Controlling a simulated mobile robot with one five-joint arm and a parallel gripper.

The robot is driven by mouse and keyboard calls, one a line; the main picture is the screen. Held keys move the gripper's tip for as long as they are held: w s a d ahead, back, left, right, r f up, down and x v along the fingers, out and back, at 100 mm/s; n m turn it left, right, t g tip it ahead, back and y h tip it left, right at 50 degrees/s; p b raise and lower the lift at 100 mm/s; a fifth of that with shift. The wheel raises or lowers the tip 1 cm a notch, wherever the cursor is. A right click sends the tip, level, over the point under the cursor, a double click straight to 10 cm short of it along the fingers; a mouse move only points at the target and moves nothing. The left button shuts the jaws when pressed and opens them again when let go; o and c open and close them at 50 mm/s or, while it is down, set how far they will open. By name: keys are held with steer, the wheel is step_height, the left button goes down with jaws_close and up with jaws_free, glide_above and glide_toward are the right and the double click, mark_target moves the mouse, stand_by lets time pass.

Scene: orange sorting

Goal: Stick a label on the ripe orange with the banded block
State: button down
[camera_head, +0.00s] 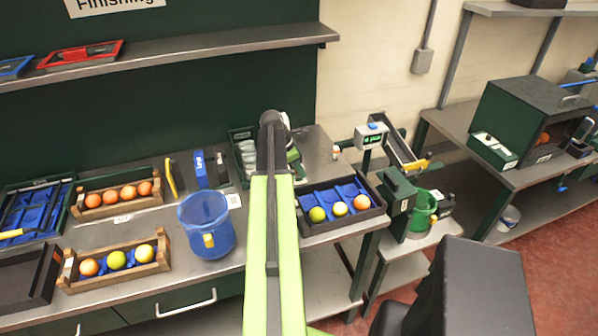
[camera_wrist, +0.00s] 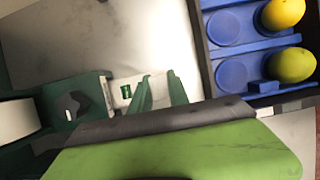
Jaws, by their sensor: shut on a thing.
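A ripe-looking orange (camera_head: 362,202) sits at the right of the front row in the dark tray (camera_head: 345,224) with blue pockets. A green fruit (camera_head: 317,214) and a yellow one (camera_head: 340,209) sit beside it. My gripper (camera_wrist: 159,76) is shut on a pale piece, partly hidden by its fingers, by a green holder (camera_wrist: 75,105) with a white roll (camera_wrist: 15,120). A white patch with a green square (camera_wrist: 127,91) is just left of the fingers. A small pale object with coloured parts (camera_head: 336,153) lies near the bench's right end; I cannot tell whether it is the banded block.
A blue bucket (camera_head: 207,243) and wooden crates of fruit (camera_head: 117,203) stand left of my arm. A scale (camera_head: 370,135) and a green bin (camera_head: 424,208) stand right of the bench. Bare bench (camera_wrist: 95,40) shows beyond my fingers.

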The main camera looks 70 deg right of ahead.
steer(key=shift+a+f+b, duration=0.1)
steer(key=shift+f+b, duration=0.4)
steer(key=shift+b, duration=0.1)
stand_by(1.3)
step_height(320, 180, up, 7)
steer(key=p, duration=0.7)
steer(key=shift+r, duration=0.15)
step_height(320, 180, up, 3)
steer(key=p, duration=0.3)
steer(key=shift+f, duration=0.4)
steer(key=shift+w, duration=0.1)
